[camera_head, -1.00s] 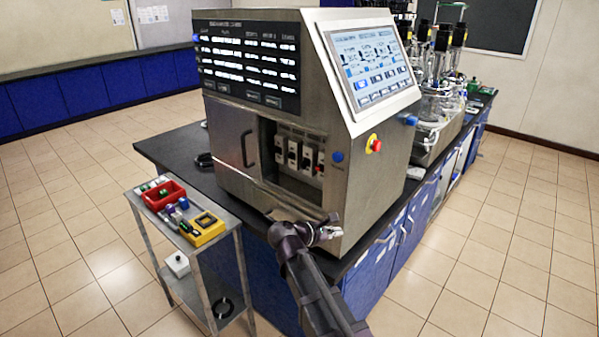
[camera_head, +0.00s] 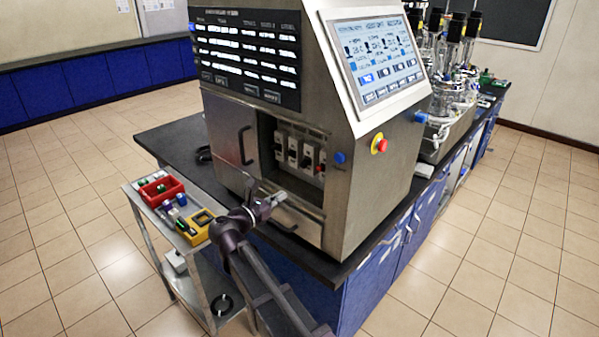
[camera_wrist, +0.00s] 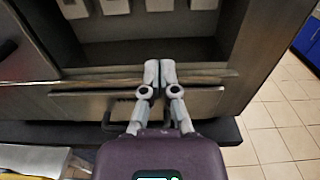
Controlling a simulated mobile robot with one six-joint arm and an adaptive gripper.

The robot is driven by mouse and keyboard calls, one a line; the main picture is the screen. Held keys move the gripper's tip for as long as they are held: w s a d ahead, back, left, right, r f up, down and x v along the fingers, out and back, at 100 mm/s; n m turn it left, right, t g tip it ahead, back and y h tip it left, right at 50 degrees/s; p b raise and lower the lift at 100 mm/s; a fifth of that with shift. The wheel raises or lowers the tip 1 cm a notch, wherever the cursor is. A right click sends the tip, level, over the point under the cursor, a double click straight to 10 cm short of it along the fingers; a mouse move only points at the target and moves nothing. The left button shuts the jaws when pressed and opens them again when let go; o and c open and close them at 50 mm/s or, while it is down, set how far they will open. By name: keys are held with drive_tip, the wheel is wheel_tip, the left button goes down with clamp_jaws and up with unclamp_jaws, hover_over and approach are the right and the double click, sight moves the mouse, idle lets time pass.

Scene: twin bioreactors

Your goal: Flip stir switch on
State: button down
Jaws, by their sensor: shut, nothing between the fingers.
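A row of white breaker-like switches (camera_head: 293,152) sits inside the open recess of the steel control cabinet (camera_head: 230,166). Their lower ends show at the top of the wrist view (camera_wrist: 115,6). I cannot tell which one is the stir switch, nor its position. My gripper (camera_head: 280,197) is shut and empty in front of the cabinet, below the switches. In the wrist view its fingertips (camera_wrist: 160,68) are together, over the lower edge of the recess, apart from the switches.
A drawer with a handle (camera_head: 284,224) lies below the recess. The cabinet door handle (camera_head: 246,146) is left of it. A red emergency button (camera_head: 380,144) is on the right face. A small cart (camera_head: 147,222) with a red bin (camera_head: 161,190) stands at the left.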

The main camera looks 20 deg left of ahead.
sight(309, 169)
drive_tip(key=shift+w, duration=0.2)
drive_tip(key=x, duration=0.9)
drive_tip(key=shift+f, duration=0.1)
drive_tip(key=shift+w+d+r+p, duration=0.1)
drive_tip(key=shift+w+r+p, duration=0.1)
drive_tip(key=shift+r+p, duration=0.45)
drive_tip(key=shift+s+r+p, duration=0.2)
drive_tip(key=shift+r+p, duration=0.4)
drive_tip(key=shift+r, duration=0.05)
drive_tip(key=shift+s+r+p, duration=0.25)
drive_tip(key=shift+r+p, duration=0.35)
drive_tip(key=shift+w+d+r+p, duration=0.1)
drive_tip(key=shift+r+p, duration=0.05)
drive_tip(key=shift+p, duration=0.3)
